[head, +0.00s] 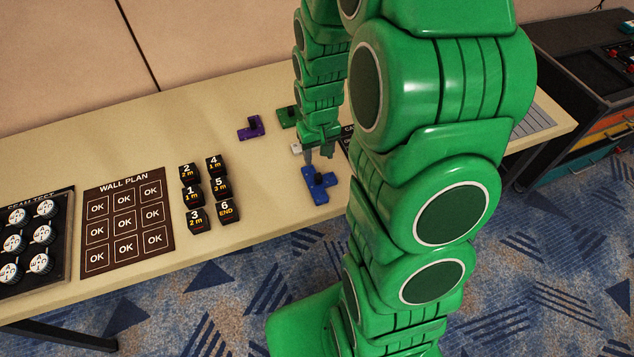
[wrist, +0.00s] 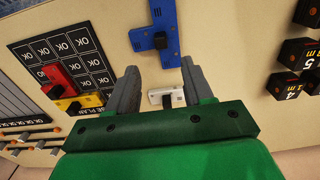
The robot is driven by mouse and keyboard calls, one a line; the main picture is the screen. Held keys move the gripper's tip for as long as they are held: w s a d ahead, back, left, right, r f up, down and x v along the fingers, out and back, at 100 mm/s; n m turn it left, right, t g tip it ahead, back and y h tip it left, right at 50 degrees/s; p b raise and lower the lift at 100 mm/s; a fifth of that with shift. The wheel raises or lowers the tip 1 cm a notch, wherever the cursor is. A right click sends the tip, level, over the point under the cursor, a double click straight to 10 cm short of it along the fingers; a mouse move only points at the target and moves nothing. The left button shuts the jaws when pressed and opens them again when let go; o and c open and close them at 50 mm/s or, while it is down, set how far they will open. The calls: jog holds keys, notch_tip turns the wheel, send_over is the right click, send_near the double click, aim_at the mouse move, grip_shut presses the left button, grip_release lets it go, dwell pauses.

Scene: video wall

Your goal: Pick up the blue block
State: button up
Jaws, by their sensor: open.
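The blue block (head: 318,186) lies on the table near its front edge; it has a stepped, angular shape and a dark knob on top. My gripper (head: 318,155) is just behind and above it in the head view. In the wrist view, the blue block (wrist: 154,24) is at the top, beyond the fingertips. My gripper (wrist: 158,66) is open there, its fingers apart and holding nothing. A white block (wrist: 160,98) with a dark knob shows between the fingers, below them on the table.
Purple (head: 251,127) and green (head: 287,116) blocks lie farther back. Black numbered cubes (head: 191,193) stand left of the blue block, beside the WALL PLAN board (head: 125,220). Another dark board (wrist: 62,55) with red and yellow blocks is left in the wrist view.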

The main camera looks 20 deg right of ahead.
aim_at(318, 175)
jog(key=shift+s+a+f, duration=0.1)
jog(key=shift+s+f, duration=0.05)
jog(key=shift+f, duration=1.85)
jog(key=shift+s+f, duration=0.15)
jog(key=shift+f, duration=1.8)
grip_shut()
